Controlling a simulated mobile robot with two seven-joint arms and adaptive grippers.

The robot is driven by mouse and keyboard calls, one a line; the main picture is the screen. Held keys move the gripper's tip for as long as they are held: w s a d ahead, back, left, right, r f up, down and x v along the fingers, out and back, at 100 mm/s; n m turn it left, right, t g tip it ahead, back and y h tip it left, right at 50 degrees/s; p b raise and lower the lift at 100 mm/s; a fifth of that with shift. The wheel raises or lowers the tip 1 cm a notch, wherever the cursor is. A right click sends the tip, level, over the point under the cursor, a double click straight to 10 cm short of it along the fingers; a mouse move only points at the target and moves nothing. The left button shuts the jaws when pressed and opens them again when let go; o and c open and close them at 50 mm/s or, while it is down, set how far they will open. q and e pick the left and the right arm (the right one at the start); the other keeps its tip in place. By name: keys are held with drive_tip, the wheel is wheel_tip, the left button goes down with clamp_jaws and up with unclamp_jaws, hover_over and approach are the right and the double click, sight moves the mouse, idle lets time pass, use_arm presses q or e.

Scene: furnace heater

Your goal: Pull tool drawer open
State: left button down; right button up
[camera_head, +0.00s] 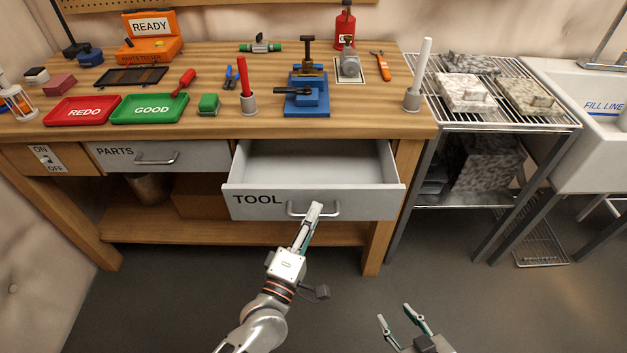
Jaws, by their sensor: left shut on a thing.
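The tool drawer (270,203) is a pale grey drawer lettered TOOL, under the right part of the wooden workbench. It stands pulled out, and its inside looks empty. Its metal handle (333,213) is a bar on the front face. My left gripper (314,210) is shut on this handle, its fingers covering part of the bar. My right gripper (402,313) is apart from the drawer, low in the picture over the floor, with its fingers spread and nothing between them.
The workbench top (215,60) holds trays, tools and a blue vise (307,98). The PARTS drawer (198,156) beside it is shut. A wire rack (495,110) and a white sink (585,110) stand at the right. The floor (165,300) in front is clear.

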use_arm(q)
drive_tip(key=s+p, duration=0.2)
drive_tip(key=s, duration=1)
drive_tip(key=shift+s+p, duration=0.3)
drive_tip(key=shift+s, duration=0.05)
use_arm(e)
wheel_tip(320, 180, up, 4)
drive_tip(key=shift+w+f, duration=0.15)
drive_tip(key=shift+f, duration=0.2)
use_arm(q)
drive_tip(key=c, duration=2.1)
unclamp_jaws()
drive_tip(key=shift+c, duration=0.2)
use_arm(e)
drive_tip(key=shift+f, duration=0.2)
use_arm(q)
drive_tip(key=v, duration=1.2)
use_arm(e)
drive_tip(key=shift+r, duration=0.1)
drive_tip(key=shift+a, duration=0.1)
